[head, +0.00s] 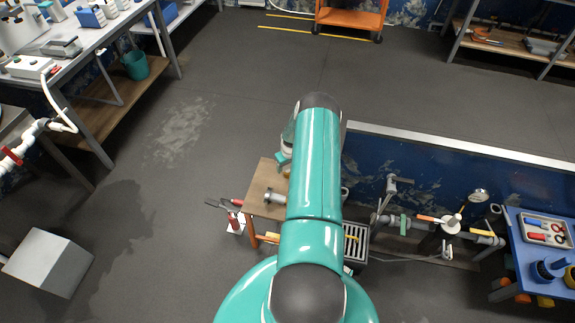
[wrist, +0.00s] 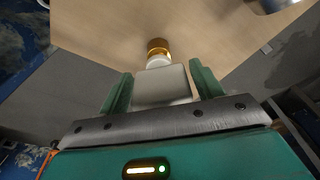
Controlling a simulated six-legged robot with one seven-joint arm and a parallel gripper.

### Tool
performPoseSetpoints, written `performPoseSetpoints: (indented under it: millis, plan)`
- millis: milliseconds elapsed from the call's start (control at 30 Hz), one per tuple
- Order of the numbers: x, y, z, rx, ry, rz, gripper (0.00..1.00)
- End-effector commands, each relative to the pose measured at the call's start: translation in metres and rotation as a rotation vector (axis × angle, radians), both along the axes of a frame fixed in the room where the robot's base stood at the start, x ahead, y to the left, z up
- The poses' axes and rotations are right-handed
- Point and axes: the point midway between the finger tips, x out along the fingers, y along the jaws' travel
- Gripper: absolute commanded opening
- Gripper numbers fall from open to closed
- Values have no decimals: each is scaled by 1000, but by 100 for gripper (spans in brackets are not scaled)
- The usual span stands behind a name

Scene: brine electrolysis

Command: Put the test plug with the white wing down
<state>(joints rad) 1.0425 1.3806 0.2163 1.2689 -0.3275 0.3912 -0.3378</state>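The test plug shows in the wrist view, with a brass-coloured end (wrist: 158,46) and a broad white wing (wrist: 162,88). My gripper (wrist: 161,71) has its two green fingers against the sides of the wing, shut on it. The brass end points away from the gripper, over a light wooden top (wrist: 100,28). I cannot tell whether it touches the wood. In the head view my arm hides most of the gripper and plug above the small wooden stand (head: 261,178).
A metal fitting (head: 273,197) lies on the stand; red-handled pliers (head: 236,202) are at its left. A wall with pipes and valves (head: 392,187) and a blue table with tools (head: 530,270) are at right. A grey box (head: 47,262) stands at lower left.

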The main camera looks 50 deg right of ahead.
Motion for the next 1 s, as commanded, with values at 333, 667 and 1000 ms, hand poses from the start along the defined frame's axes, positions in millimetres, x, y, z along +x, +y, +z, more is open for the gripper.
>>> performPoseSetpoints:
  millis: [333,667,1000]
  plan:
    - [0,0,1,0,0,0,76]
    - [-5,1,42,-3,-1,1,76]
    - [-15,5,105,-1,0,1,76]
